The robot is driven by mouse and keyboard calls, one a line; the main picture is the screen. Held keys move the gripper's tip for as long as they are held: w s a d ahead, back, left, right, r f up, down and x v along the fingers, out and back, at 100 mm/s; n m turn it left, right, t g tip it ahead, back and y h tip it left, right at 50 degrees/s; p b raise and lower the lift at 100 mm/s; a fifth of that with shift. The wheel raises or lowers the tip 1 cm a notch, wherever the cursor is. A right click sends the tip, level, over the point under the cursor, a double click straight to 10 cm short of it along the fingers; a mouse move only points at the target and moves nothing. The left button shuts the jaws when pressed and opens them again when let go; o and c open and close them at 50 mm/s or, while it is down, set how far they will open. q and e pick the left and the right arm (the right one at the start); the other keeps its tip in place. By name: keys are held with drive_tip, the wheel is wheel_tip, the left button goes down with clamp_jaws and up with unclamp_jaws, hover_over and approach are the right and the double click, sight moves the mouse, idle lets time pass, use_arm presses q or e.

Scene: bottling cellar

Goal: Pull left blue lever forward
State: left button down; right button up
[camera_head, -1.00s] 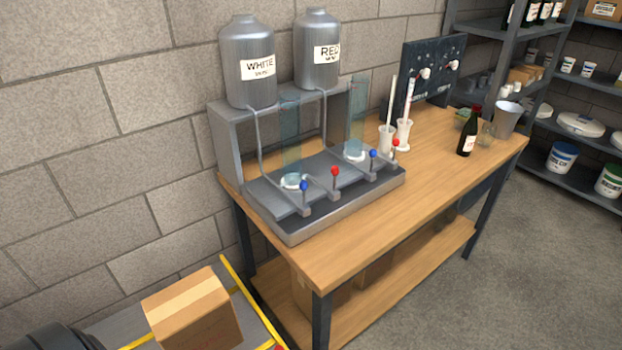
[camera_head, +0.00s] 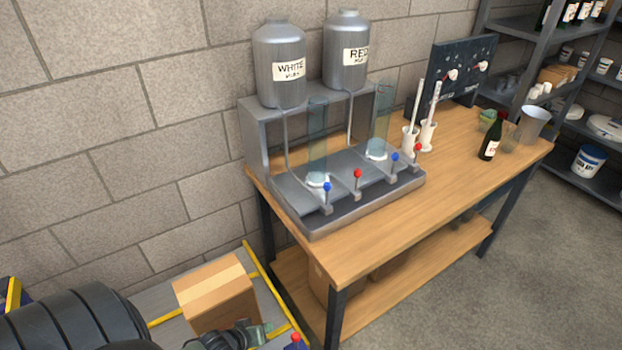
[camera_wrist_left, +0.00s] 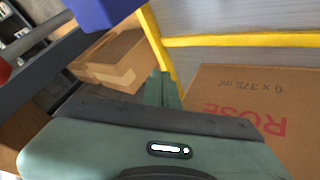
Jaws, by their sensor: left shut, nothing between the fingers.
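The left blue lever (camera_head: 327,187) has a round blue knob on a short stem. It stands upright at the front left of the grey filling station (camera_head: 320,228), below the WHITE tank (camera_head: 280,65). My left gripper (camera_head: 266,329) is at the bottom of the head view, low in front of a cardboard box and well away from the lever. In the left wrist view its green fingers (camera_wrist_left: 164,88) are together and hold nothing. The lever cannot be made out in the wrist view. My right gripper is not in view.
A red lever (camera_head: 357,174), a second blue lever (camera_head: 395,157) and another red lever (camera_head: 419,147) stand along the station to the right. The wooden table (camera_head: 400,215) is clear in front. A cardboard box (camera_head: 215,285) is beside my left gripper. A wine bottle (camera_head: 491,138) stands farther right.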

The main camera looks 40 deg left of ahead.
sight(327, 194)
use_arm(q)
drive_tip(key=w+a+r+n+t+h+p, duration=0.1)
drive_tip(key=w+r+n, duration=0.3)
drive_tip(key=r, duration=0.7)
drive_tip(key=w+a+r+n+t+h+p, duration=0.1)
drive_tip(key=w+a+r+n+t, duration=0.2)
drive_tip(key=r, duration=0.9)
drive_tip(key=w+a+r+n+t+h+p, duration=0.1)
drive_tip(key=w+a+r+n+t+h, duration=0.1)
drive_tip(key=w+r+n+t, duration=0.2)
drive_tip(key=w+r, duration=0.3)
drive_tip(key=r, duration=0.4)
drive_tip(key=shift+a+r+n+p, duration=0.2)
drive_tip(key=shift+r+n+p, duration=0.1)
drive_tip(key=shift+r, duration=0.05)
drive_tip(key=x, duration=0.9)
drive_tip(key=shift+w+r+p, duration=0.2)
drive_tip(key=shift+w+p, duration=0.15)
drive_tip(key=shift+w, duration=0.05)
drive_tip(key=d+p, duration=0.1)
drive_tip(key=d, duration=0.1)
drive_tip(key=d+r+p, duration=0.1)
drive_tip(key=d, duration=0.1)
drive_tip(key=shift+w, duration=0.25)
